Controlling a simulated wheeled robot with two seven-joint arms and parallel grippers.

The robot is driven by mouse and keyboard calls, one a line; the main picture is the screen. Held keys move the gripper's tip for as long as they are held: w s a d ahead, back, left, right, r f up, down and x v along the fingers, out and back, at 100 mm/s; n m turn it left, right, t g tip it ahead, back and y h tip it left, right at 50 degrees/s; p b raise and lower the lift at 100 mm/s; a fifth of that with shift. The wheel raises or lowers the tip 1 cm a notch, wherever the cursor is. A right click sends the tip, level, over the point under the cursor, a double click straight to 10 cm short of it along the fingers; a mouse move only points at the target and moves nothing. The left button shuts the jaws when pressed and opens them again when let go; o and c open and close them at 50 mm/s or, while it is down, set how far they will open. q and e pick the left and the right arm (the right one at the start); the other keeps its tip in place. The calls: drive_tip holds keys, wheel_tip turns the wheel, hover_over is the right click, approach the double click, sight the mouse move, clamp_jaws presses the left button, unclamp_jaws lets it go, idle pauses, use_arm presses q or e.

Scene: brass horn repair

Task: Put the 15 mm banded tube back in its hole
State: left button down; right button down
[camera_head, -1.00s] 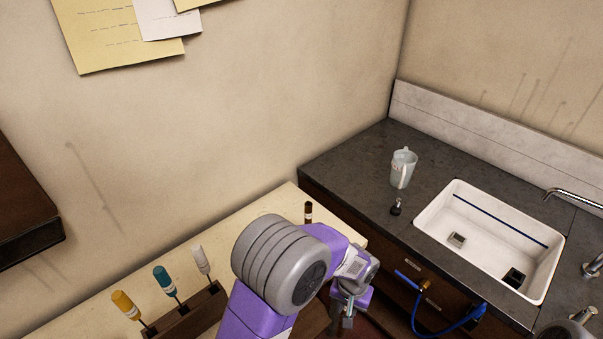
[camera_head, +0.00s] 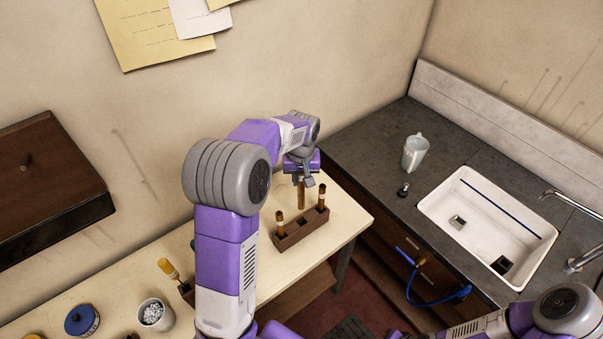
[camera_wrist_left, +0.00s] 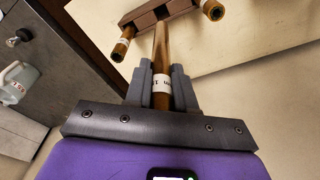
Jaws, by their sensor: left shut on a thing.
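My left gripper (camera_head: 302,176) is shut on a brass tube (camera_head: 301,195) with a white printed band. In the left wrist view the band sits between the fingers (camera_wrist_left: 162,88), its print only partly readable. The tube hangs roughly upright, its lower end near the middle of a dark wooden rack (camera_head: 291,239). Two other banded tubes stand in the rack, one at the left (camera_head: 280,222), one at the right (camera_head: 321,198). My right gripper is out of view.
The rack stands on a pale bench (camera_head: 345,215). A white cup (camera_head: 155,314) and a blue tin (camera_head: 82,320) stand at lower left.

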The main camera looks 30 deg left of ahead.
sight(302, 197)
use_arm(q)
drive_tip(key=shift+w, duration=0.1)
drive_tip(key=shift+d, duration=0.1)
drive_tip(key=shift+f+b, duration=2.05)
drive_tip(key=shift+f, duration=0.9)
drive_tip(key=shift+f+b, duration=3.1)
drive_tip(key=shift+f, duration=1.7)
drive_tip(key=c, duration=0.9)
unclamp_jaws()
drive_tip(key=shift+r, duration=0.1)
drive_tip(key=shift+o, duration=0.2)
drive_tip(key=r, duration=0.5)
drive_tip(key=s+r+p, duration=0.1)
drive_tip(key=r, duration=0.1)
drive_tip(key=shift+d+r, duration=0.2)
drive_tip(key=shift+r, duration=0.05)
